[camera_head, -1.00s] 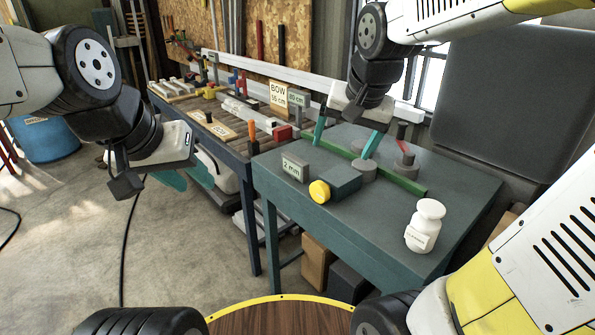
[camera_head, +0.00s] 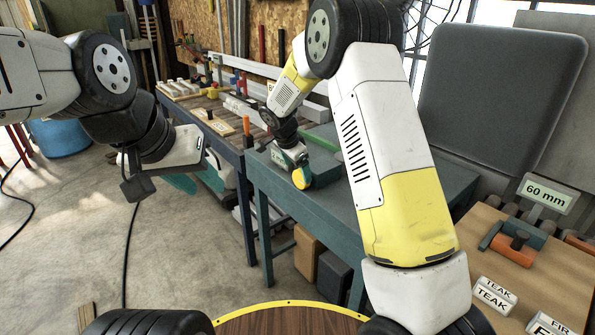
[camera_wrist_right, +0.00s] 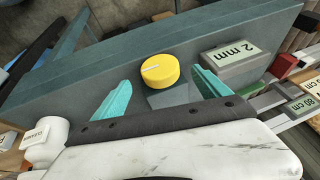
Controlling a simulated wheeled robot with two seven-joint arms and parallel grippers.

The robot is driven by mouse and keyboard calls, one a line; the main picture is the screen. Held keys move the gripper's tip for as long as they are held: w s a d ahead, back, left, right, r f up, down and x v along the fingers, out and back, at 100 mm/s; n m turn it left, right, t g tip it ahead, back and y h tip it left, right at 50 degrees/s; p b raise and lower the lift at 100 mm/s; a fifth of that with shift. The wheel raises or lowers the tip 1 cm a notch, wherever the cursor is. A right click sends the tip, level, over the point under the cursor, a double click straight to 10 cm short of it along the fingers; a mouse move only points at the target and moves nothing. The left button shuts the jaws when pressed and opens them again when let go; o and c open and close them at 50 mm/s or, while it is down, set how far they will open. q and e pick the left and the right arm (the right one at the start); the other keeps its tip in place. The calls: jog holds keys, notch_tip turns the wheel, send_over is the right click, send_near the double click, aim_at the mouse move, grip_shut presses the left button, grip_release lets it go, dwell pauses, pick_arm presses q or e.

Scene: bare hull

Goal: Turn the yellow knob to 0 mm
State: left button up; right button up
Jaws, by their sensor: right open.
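The yellow knob (camera_wrist_right: 160,70) sits on the end of a dark grey block on the teal bench; a white mark on its face lies nearly level in the right wrist view. It also shows in the head view (camera_head: 301,179), partly covered by my gripper. A sign beside it reads "2 mm" (camera_wrist_right: 233,52). My right gripper (camera_wrist_right: 162,76) is open, its teal fingers on either side of the knob with gaps in the picture; contact is not visible. In the head view my left gripper (camera_head: 172,172) hangs over the floor, away from the bench; its finger gap is hidden.
The teal bench (camera_head: 275,195) has a white jar (camera_wrist_right: 45,142) on it, at lower left in the right wrist view. A wooden bench with tools and signs stands behind.

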aim_at(299, 175)
jog(key=shift+x, duration=2.75)
jog(key=c, duration=1.3)
jog(key=shift+w, duration=0.1)
jog(key=shift+c, duration=0.4)
